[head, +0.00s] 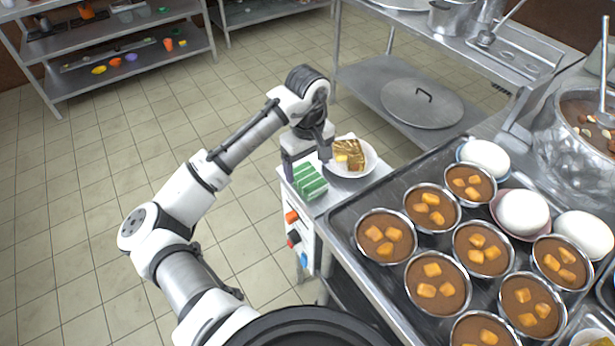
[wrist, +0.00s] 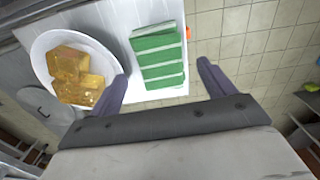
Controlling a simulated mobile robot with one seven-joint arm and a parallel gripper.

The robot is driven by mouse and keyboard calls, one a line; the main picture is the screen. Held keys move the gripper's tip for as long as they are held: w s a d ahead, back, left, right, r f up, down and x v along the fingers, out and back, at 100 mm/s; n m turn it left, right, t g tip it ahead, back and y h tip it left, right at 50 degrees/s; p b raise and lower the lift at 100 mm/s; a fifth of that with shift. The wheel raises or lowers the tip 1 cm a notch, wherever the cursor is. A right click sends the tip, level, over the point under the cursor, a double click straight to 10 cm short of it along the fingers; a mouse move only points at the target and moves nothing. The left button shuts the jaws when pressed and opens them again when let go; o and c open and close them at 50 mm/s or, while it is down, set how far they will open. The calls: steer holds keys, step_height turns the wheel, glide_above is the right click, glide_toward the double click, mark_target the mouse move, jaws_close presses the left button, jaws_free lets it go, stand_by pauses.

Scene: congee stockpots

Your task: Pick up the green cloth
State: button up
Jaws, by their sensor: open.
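The green cloth (head: 309,181) is a folded green block with white stripes. It lies on a small white-grey side surface (head: 325,203) at the near corner, left of a white plate. In the wrist view the green cloth (wrist: 158,57) sits between the lines of my two open fingers, ahead of their tips. My gripper (head: 307,170) is above the surface beside the cloth, and it also shows in the wrist view (wrist: 162,80) with its fingers wide apart and nothing between them. I cannot tell its exact height above the cloth.
The white plate (head: 370,160) with brown-yellow food (head: 349,153) stands right beside the cloth, close to one finger. A dark tray (head: 340,222) holds several cups of brown congee and white eggs. Coloured knobs (head: 292,217) are on the side panel. Open tiled floor lies to the left.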

mark_target(307, 176)
steer(key=shift+f, duration=1.5)
steer(key=shift+c, duration=0.3)
steer(key=c, duration=1)
steer(key=shift+r, duration=0.15)
step_height(307, 176, up, 20)
steer(key=shift+f+b, duration=0.1)
steer(key=shift+b, duration=0.3)
steer(key=o, duration=0.4)
steer(key=c, duration=0.3)
